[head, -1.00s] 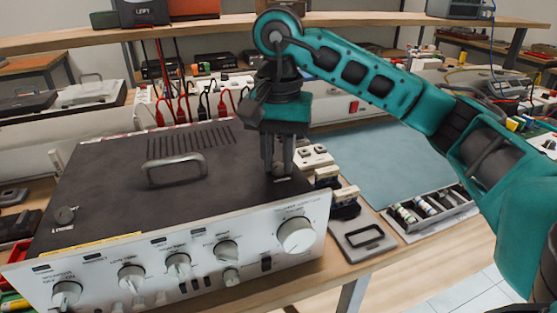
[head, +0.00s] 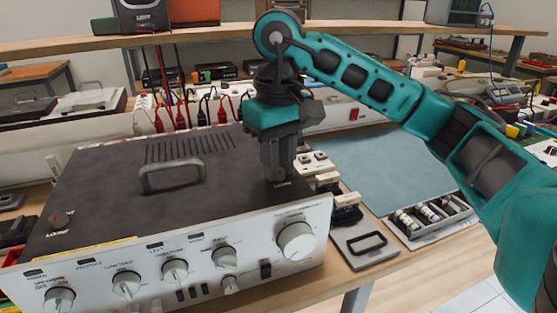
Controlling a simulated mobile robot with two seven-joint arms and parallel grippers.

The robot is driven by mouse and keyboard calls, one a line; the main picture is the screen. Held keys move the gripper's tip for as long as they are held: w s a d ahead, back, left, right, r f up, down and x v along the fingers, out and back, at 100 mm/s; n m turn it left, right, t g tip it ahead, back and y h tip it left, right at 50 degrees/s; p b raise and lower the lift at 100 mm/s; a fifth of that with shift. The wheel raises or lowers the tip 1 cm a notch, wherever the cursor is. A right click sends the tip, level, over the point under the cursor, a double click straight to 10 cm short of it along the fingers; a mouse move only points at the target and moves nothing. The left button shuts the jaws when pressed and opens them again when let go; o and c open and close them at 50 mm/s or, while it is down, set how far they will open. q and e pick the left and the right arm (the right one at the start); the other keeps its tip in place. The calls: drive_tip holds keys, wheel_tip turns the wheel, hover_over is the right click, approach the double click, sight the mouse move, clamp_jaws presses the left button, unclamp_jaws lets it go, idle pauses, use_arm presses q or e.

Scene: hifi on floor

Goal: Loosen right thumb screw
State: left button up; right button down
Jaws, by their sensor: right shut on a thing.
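The hi-fi amplifier (head: 120,210) sits on the bench, with a black top cover, a handle (head: 172,176) and a silver front with knobs. A left thumb screw (head: 60,220) stands on the cover near its left front corner. My right gripper (head: 278,178) points straight down at the right front part of the cover. Its fingers are shut on the right thumb screw, which they hide. My left gripper is not in view.
A large volume knob (head: 297,241) is on the front panel below my right gripper. Right of the amplifier are a grey tray (head: 365,243), a box of small cylinders (head: 432,218) and a blue-green mat (head: 385,165). Red and black cables (head: 185,110) hang behind.

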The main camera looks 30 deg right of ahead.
drive_tip(key=shift+f+n, duration=0.1)
drive_tip(key=shift+n, duration=0.5)
drive_tip(key=c, duration=0.9)
unclamp_jaws()
drive_tip(key=shift+c, duration=0.2)
drive_tip(key=shift+r, duration=0.2)
wheel_tip(320, 180, up, 8)
drive_tip(key=p, duration=0.3)
drive_tip(key=shift+f+p, duration=0.15)
drive_tip(key=shift+p, duration=0.2)
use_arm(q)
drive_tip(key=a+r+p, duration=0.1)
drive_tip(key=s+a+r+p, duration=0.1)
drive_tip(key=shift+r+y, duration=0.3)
use_arm(e)
wheel_tip(320, 180, up, 5)
drive_tip(key=shift+f, duration=0.1)
